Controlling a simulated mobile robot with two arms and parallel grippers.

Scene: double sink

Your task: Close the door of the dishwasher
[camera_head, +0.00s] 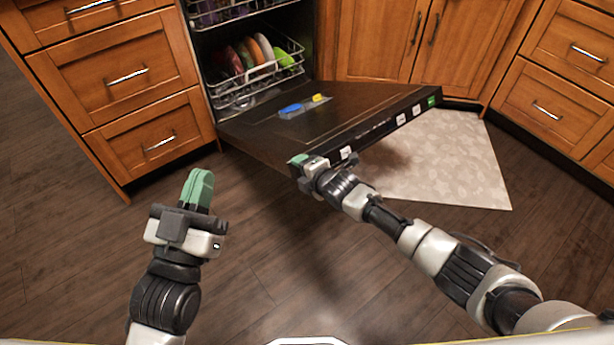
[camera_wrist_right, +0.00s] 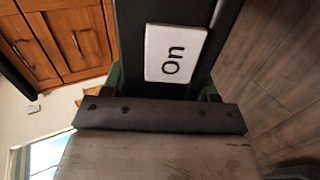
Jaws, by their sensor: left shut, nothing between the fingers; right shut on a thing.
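The dishwasher door (camera_head: 262,127) is dark and folded down, lying open above the floor in front of the dishwasher. Its top edge carries white labels and a green one. My right gripper (camera_head: 299,160) is shut on the near left corner of that edge. In the right wrist view the door edge (camera_wrist_right: 196,12) with an "On" label runs between the green fingers. My left gripper (camera_head: 200,180) is shut and empty, above the floor to the left of the door. The dishwasher's racks (camera_head: 262,77) hold colourful plates.
Wooden drawers (camera_head: 118,90) stand left of the dishwasher. Wooden cupboards (camera_head: 380,40) and more drawers (camera_head: 565,85) stand to the right. A pale patterned mat (camera_head: 450,160) lies under and beside the door. The dark wood floor in front is clear.

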